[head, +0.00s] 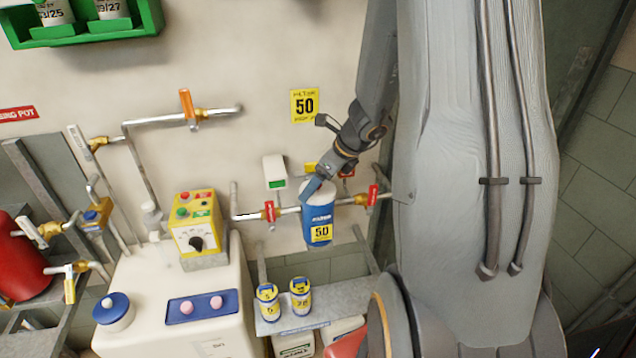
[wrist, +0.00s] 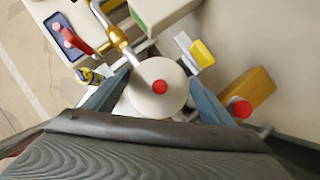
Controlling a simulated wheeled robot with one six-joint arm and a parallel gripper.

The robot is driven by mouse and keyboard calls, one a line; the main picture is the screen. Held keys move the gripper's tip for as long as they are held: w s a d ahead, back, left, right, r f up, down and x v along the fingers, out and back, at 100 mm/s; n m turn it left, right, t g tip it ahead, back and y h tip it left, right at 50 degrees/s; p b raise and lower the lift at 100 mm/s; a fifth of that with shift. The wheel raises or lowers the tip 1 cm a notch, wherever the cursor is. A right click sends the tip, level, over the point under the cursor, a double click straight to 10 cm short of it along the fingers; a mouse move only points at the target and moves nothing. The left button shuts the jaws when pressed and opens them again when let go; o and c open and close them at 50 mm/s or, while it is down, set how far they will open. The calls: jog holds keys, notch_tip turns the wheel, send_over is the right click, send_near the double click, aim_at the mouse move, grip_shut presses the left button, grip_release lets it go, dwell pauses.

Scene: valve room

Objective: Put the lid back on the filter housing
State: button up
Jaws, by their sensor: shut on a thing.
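The filter housing (head: 318,228) is a blue upright cylinder with a yellow "50" label, set in the pipe run on the wall in the head view. A round white lid (wrist: 150,104) with a red button in its middle lies between my two fingers in the wrist view. My gripper (wrist: 158,85) is shut on the lid from both sides. In the head view my gripper (head: 314,187) is at the housing's top, where the white lid (head: 322,193) shows directly above the blue body. I cannot tell whether the lid touches the housing; the wrist view hides the rim.
Red-handled valves (head: 268,211) (head: 373,195) flank the housing. Two yellow-labelled cartridges (head: 268,300) (head: 300,296) stand on a shelf below. A blue tray (head: 202,307) with pink objects lies at lower left.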

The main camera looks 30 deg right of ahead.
dwell(0.3)
jog(key=o, duration=1.2)
jog(key=shift+r, duration=0.1)
jog(key=shift+r+p, duration=3.45)
jog(key=shift+p, duration=0.05)
grip_shut()
